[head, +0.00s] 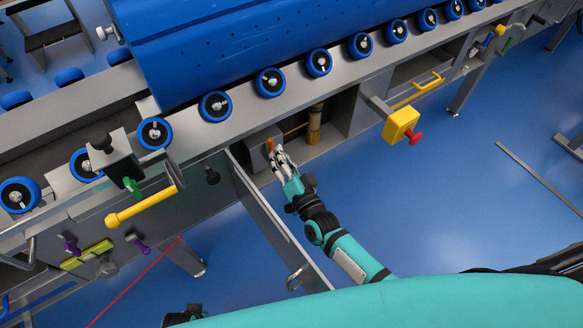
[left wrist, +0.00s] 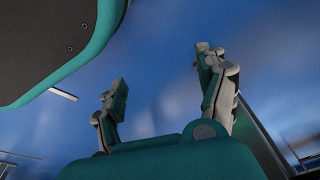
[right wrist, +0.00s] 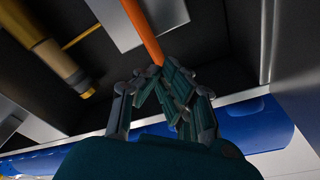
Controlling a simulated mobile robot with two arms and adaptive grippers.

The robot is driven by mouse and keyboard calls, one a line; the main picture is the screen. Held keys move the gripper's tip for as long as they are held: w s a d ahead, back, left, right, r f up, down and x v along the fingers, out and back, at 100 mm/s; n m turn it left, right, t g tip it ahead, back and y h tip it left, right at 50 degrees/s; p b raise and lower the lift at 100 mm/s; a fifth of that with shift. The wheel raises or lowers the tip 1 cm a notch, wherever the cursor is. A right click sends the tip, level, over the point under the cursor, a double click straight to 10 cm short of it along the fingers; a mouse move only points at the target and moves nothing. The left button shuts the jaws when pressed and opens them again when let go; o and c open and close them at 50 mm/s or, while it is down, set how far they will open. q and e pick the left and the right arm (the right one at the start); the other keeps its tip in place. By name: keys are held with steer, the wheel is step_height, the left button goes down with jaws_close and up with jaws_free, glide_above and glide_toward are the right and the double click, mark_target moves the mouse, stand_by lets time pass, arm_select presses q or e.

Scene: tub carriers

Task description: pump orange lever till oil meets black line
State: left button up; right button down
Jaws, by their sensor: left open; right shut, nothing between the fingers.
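The orange lever (head: 270,145) is inside the open compartment under the blue tub. In the right wrist view the lever (right wrist: 144,32) runs down from the top edge to my fingertips. My right gripper (head: 279,157) is shut with nothing between its fingers. In the right wrist view its fingertips (right wrist: 168,72) are at the lever's lower end; I cannot tell whether they touch. A brown and brass cylinder (head: 314,124) stands to the right of the lever; no black line or oil level can be made out on it. My left gripper (left wrist: 165,88) is open and empty, away from the lever.
An open grey door (head: 270,220) stands left of my right arm. A yellow box with a red knob (head: 402,125) juts out on the right. A yellow handle (head: 142,206) sticks out on the left. The blue floor (head: 450,190) to the right is mostly free.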

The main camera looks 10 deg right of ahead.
arm_select(q)
steer(key=shift+s+a+f, duration=0.1)
steer(key=shift+s+f, duration=0.5)
steer(key=shift+f, duration=0.15)
arm_select(e)
steer(key=v, duration=0.5)
steer(key=shift+s+r, duration=0.1)
steer(key=shift+s, duration=0.2)
arm_select(q)
steer(key=w+r+b, duration=0.3)
steer(key=w+r, duration=0.1)
steer(key=r, duration=0.7)
steer(key=shift+w+d+t, duration=0.25)
steer(key=shift+w+t, duration=0.05)
arm_select(e)
steer(key=d+f+m+g+y, duration=0.1)
steer(key=d+m+g+y, duration=0.1)
steer(key=d+m, duration=0.6)
steer(key=shift+w+d, duration=0.45)
steer(key=shift+d, duration=0.25)
arm_select(q)
steer(key=shift+f, duration=0.1)
arm_select(e)
steer(key=shift+f, duration=0.1)
